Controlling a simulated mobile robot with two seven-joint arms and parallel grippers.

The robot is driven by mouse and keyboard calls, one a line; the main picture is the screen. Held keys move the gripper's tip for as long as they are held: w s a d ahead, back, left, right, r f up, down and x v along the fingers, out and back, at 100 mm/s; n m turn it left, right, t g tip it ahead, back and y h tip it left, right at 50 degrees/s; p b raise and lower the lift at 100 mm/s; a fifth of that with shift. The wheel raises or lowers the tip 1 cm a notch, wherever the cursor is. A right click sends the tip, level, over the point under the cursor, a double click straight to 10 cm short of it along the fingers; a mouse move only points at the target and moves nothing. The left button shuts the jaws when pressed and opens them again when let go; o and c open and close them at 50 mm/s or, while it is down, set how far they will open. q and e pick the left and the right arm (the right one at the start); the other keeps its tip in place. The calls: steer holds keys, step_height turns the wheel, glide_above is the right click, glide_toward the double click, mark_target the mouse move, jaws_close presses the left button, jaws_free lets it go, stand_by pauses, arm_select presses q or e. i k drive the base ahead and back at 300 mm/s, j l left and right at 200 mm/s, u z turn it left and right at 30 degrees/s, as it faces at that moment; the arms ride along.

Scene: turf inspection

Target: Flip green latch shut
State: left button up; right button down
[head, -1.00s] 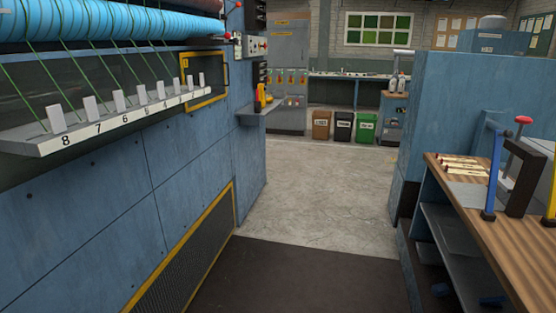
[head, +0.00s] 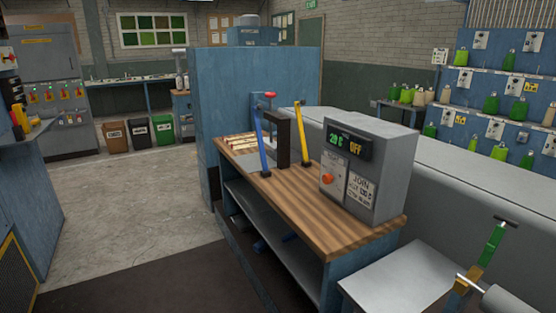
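A green lever (head: 493,243), which looks like the green latch, stands at the lower right in the head view. It is tilted up and to the right, with a dark T-shaped grip on top. Below the green part is a yellow-brown section, next to a pale rod and a light grey rounded part at the bottom edge. Its base is partly cut off by the frame. Neither of my grippers is in view.
A wooden-topped bench (head: 290,195) carries a blue lever (head: 261,140), a yellow lever (head: 302,130) and a grey control box (head: 370,170) reading OFF. A grey metal table (head: 400,280) lies before the green lever. Open concrete floor (head: 140,200) is at left.

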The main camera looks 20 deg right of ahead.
mark_target(490, 248)
steer(key=k+z, duration=0.15)
steer(key=z, duration=0.35)
steer(key=k+l+z, duration=0.1)
steer(key=z, duration=0.35)
steer(key=l, duration=0.1)
